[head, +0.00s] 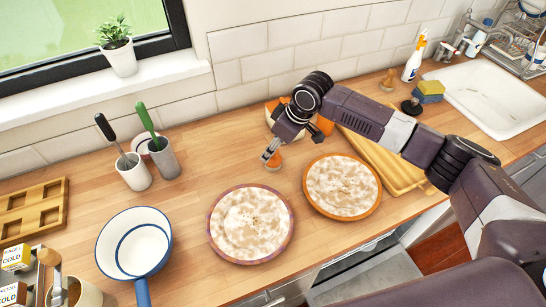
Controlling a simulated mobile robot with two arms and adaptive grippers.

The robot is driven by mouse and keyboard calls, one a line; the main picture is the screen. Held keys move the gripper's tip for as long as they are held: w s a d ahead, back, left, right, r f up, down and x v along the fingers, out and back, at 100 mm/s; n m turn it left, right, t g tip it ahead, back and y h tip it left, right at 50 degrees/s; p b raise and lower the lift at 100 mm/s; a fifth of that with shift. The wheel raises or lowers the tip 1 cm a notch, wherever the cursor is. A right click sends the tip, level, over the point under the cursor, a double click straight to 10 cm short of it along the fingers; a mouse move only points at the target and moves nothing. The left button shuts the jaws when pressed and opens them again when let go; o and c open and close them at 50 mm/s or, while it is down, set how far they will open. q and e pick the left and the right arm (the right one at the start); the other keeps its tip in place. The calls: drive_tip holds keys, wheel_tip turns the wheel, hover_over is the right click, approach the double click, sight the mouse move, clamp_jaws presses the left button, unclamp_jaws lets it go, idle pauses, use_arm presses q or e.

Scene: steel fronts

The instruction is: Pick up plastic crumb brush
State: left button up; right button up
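My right gripper (270,151) reaches in from the right and points down over the wooden counter, behind the two round speckled plates. A small orange-brown piece (274,163) shows directly under its fingertips. This may be part of the crumb brush, but I cannot tell for sure. The fingers look close together, and whether they touch or hold the piece is unclear. An orange-and-white item (273,112) stands behind the gripper, partly hidden by it. My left gripper is not in view.
A speckled plate (250,224) and another (342,187) lie in front of the gripper. A wooden board (395,172) is partly under my arm. A white pan (133,243) and utensil cups (133,172) stand left. The counter between cups and gripper is clear.

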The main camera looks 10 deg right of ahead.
clamp_jaws()
idle(0.3)
wheel_tip(320, 180, up, 20)
drive_tip(key=b, duration=0.4)
